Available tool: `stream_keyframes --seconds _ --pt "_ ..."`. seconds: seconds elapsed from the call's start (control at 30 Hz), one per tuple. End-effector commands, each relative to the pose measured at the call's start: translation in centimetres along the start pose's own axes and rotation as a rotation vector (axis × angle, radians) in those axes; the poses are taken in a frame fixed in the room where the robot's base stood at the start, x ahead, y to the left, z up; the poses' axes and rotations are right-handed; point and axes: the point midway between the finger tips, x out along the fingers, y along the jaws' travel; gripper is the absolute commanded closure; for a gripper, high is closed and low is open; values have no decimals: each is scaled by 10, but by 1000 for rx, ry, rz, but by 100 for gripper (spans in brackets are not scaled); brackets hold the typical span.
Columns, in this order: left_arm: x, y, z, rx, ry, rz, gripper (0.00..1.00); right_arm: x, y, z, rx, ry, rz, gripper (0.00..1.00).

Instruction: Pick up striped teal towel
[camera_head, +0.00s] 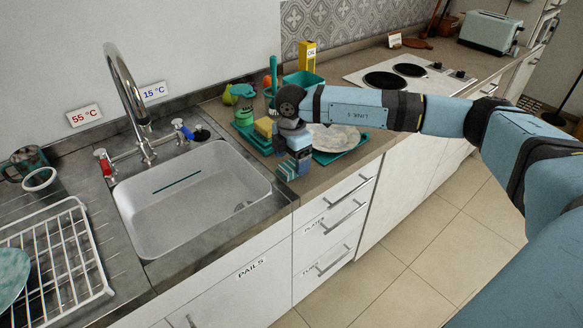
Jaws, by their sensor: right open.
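A small teal striped patch (286,172), which looks like the striped teal towel, shows at the counter's front edge, right of the sink. My right gripper (291,156) reaches down from above, close over this patch. It is open. The wrist and gripper hide part of the counter there, and I cannot tell whether the fingers touch the towel. My left gripper is not in view.
A pale plate (338,138) lies right of my gripper. A yellow block (264,127) is close on its left. Teal containers and a yellow oil box (307,57) stand behind. The sink (190,200) is left; floor is clear.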

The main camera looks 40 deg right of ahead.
Motion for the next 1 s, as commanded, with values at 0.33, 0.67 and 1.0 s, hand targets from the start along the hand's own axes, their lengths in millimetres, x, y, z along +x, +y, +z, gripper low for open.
stream_keyframes --seconds 0.33,0.67,1.0 --pt "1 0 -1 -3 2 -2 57 25 0 0 0 0 1 17" --pt "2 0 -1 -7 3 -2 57 25 0 0 0 0 1 68" --pt "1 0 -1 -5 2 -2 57 23 1 0 0 1 2 71"
